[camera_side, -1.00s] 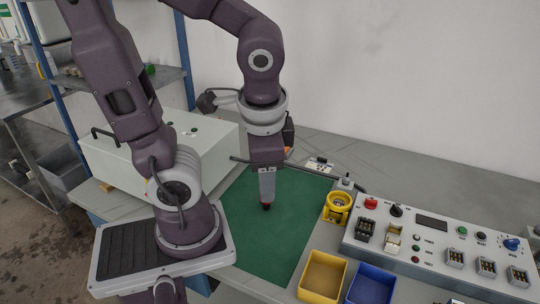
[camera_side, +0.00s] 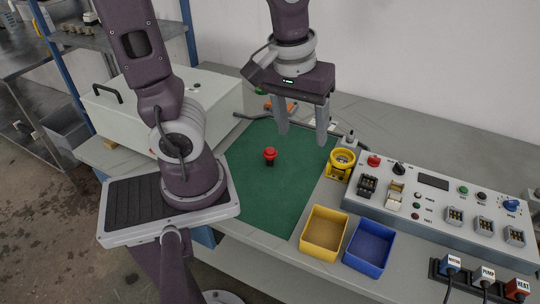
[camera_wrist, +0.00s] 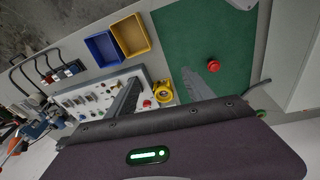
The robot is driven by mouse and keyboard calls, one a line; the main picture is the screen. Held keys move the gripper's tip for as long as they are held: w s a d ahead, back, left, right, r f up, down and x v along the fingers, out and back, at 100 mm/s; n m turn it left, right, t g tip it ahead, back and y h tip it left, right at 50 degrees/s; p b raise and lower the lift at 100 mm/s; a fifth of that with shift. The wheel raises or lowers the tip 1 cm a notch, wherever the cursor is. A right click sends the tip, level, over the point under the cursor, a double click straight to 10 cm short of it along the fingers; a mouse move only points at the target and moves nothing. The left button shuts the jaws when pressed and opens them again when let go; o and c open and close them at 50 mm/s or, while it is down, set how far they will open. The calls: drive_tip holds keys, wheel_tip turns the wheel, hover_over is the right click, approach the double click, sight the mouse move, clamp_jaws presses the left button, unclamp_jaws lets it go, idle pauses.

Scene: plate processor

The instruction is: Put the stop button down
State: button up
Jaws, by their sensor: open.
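The stop button (camera_side: 269,154) is a red mushroom cap on a dark body. It stands upright on the green mat (camera_side: 285,195), near the mat's left-middle part. In the wrist view the red stop button (camera_wrist: 213,63) shows on the green mat, apart from the fingers. My gripper (camera_side: 302,136) is open and empty, raised above the mat's back right part, to the right of the stop button. Its two fingers (camera_wrist: 165,90) are spread wide in the wrist view. Nothing hides the button.
A yellow ring holder (camera_side: 341,161) stands right of the mat. The control panel (camera_side: 435,215) has another red button (camera_side: 374,160). A yellow bin (camera_side: 325,232) and a blue bin (camera_side: 370,246) sit in front. A white box (camera_side: 165,110) stands at left.

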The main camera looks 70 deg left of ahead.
drive_tip(key=w+a+f+n+g+y, duration=0.2)
drive_tip(key=a+f+n+g, duration=0.15)
drive_tip(key=f+n, duration=0.4)
drive_tip(key=n+y, duration=0.6)
approach(272, 151)
drive_tip(key=shift+g, duration=0.45)
drive_tip(key=a+f, duration=0.1)
drive_tip(key=f, duration=0.2)
drive_tip(key=a+f, duration=0.1)
drive_tip(key=shift+w+a+f, duration=0.15)
drive_tip(key=shift+a+f, duration=0.05)
drive_tip(key=shift+a, duration=0.2)
drive_tip(key=x, duration=0.6)
drive_tip(key=shift+s+a, duration=0.35)
drive_tip(key=shift+a, duration=0.15)
drive_tip(key=shift+r, duration=0.1)
clamp_jaws()
